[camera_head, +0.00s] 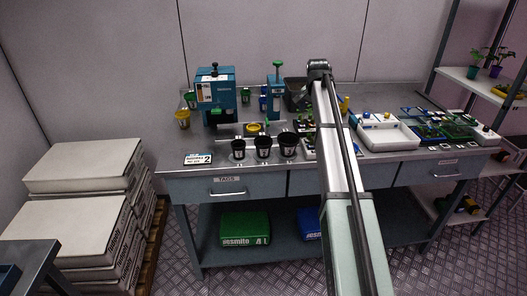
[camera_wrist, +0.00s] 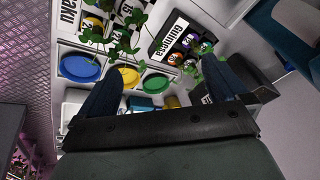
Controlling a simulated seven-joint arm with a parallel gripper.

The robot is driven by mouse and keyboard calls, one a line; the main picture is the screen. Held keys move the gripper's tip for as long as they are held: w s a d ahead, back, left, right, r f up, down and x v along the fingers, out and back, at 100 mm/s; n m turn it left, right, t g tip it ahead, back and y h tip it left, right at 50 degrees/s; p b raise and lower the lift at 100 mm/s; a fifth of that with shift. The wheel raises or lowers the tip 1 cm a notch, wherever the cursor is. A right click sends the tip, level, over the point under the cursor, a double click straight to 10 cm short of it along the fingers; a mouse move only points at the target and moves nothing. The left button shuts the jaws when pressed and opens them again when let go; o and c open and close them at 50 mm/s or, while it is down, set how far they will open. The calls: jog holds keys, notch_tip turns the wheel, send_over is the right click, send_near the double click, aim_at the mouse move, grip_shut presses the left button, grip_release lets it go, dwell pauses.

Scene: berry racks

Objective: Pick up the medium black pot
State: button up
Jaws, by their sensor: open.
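Three black pots stand in a row near the front edge of the metal bench in the head view, growing in size from left to right: a small one (camera_head: 239,149), the medium black pot (camera_head: 264,148) in the middle, and a large one (camera_head: 288,146). My gripper (camera_wrist: 162,66) shows in the wrist view with its two dark fingers spread apart and nothing between them. In the head view my arm reaches over the bench to the right of the pots, and its fingers cannot be made out there. I cannot make out the black pots in the wrist view.
The metal bench (camera_head: 210,158) also holds a blue machine (camera_head: 216,94), a number card (camera_head: 198,159) and white trays (camera_head: 388,136). In the wrist view, blue (camera_wrist: 80,67), yellow (camera_wrist: 125,77) and green (camera_wrist: 157,83) discs and leafy plants lie beyond the fingers. Stacked boxes (camera_head: 75,220) stand left.

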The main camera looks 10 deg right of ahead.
aim_at(264, 142)
jog(key=s+a+r+m+g+y, duration=0.1)
jog(key=s+a+r+g, duration=0.15)
jog(key=a, duration=0.75)
jog(key=s+a+r+g, duration=0.15)
jog(key=s+a, duration=0.25)
jog(key=a, duration=0.6)
jog(key=shift+t, duration=0.3)
notch_tip(264, 142, down, 13)
jog(key=shift+r, duration=0.1)
jog(key=shift+c, duration=0.3)
jog(key=c, duration=0.9)
